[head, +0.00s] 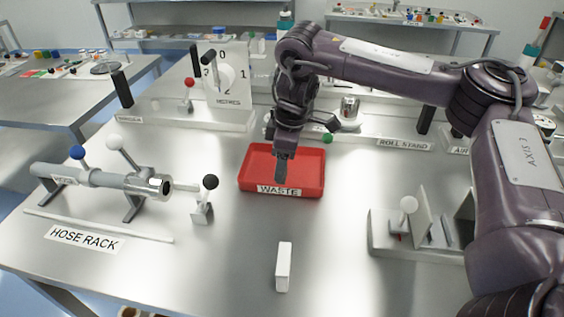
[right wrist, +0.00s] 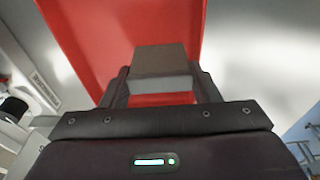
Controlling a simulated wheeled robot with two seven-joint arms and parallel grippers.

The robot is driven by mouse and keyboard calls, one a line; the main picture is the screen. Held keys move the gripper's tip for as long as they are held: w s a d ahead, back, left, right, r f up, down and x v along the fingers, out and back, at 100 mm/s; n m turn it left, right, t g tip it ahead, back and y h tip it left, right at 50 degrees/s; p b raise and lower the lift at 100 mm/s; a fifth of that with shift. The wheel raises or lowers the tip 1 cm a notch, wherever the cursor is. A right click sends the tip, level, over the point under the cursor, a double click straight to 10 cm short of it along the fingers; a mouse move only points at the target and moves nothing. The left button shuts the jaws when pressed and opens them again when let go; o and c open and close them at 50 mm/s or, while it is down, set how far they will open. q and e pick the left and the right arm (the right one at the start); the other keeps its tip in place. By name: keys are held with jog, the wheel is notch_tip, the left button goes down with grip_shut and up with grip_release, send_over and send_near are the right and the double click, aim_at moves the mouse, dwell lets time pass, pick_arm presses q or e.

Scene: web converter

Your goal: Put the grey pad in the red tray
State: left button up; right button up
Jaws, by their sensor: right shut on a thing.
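The red tray (head: 309,171), labelled WASTE, sits in the middle of the steel table; it also fills much of the right wrist view (right wrist: 80,35). My right gripper (head: 283,172) is over the tray, pointing down. In the right wrist view my right gripper (right wrist: 163,88) is shut on the grey pad (right wrist: 160,62), with the red tray behind it. In the head view the pad is hard to tell from the dark fingers. I cannot tell whether the pad touches the tray floor. My left gripper is not in view.
A white block (head: 283,267) stands in front of the tray. A white dial panel (head: 226,80) stands behind. The front middle of the table is mostly clear.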

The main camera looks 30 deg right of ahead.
jog(key=shift+s, duration=0.1)
jog(key=o, duration=1)
jog(key=shift+f, duration=0.1)
jog(key=shift+c, duration=0.2)
notch_tip(320, 180, up, 12)
jog(key=d+p, duration=0.1)
jog(key=p, duration=0.2)
jog(key=shift+s+d+p, duration=0.2)
jog(key=shift+s+p, duration=0.2)
jog(key=shift+s, duration=0.05)
